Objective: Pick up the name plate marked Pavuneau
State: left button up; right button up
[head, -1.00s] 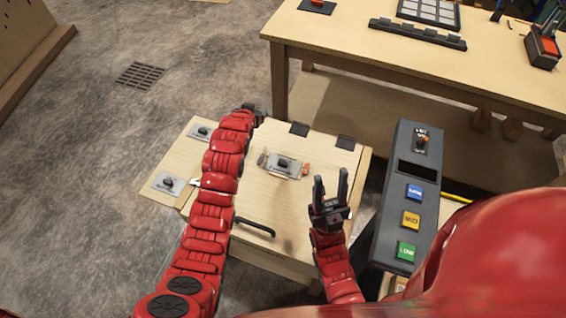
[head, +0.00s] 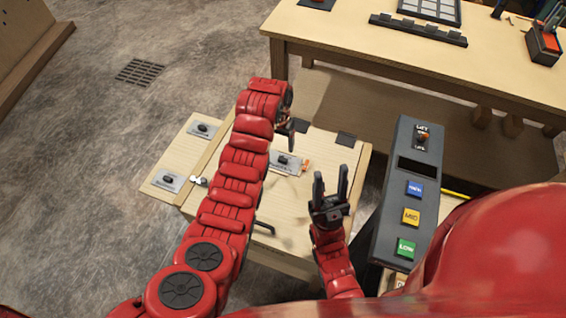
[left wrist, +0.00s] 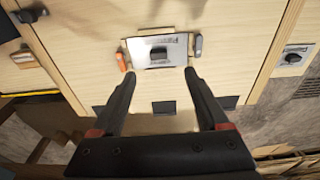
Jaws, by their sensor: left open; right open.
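A silver name plate (head: 285,161) with a dark knob lies on the wooden box lid, partly hidden by my left arm in the head view. It also shows in the left wrist view (left wrist: 175,44), where its lettering is too blurred to read. My left gripper (left wrist: 160,74) is open and empty, its fingertips just short of the plate's near edge, one toward each side. In the head view my left gripper (head: 291,126) is above the lid, behind the plate. My right gripper (head: 331,185) is open and empty, to the right of the plate.
An orange clip (left wrist: 122,62) and a grey clip (left wrist: 198,46) flank the plate. Two other knobbed plates (head: 203,130) (head: 171,183) lie on the board at left. A button console (head: 409,195) stands right; a wooden table (head: 400,55) is behind.

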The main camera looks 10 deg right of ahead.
pick_arm(q)
send_over(283, 159)
jog(key=s+a, duration=0.1)
notch_tip(283, 159, down, 4)
jog(key=shift+a+f+p, duration=0.1)
jog(key=shift+f+p, duration=0.1)
jog(key=shift+p, duration=0.25)
jog(key=shift+w+d+f, duration=0.1)
jog(key=shift+d+f, duration=0.05)
jog(key=shift+f, duration=0.5)
jog(key=shift+d+f, duration=0.1)
jog(key=shift+f, duration=0.55)
jog(key=f+b, duration=0.2)
jog(key=b, duration=0.1)
jog(key=f+b, duration=0.1)
jog(key=shift+w+d+f, duration=0.25)
jog(key=shift+w+f, duration=0.1)
jog(key=shift+r, duration=0.15)
grip_shut()
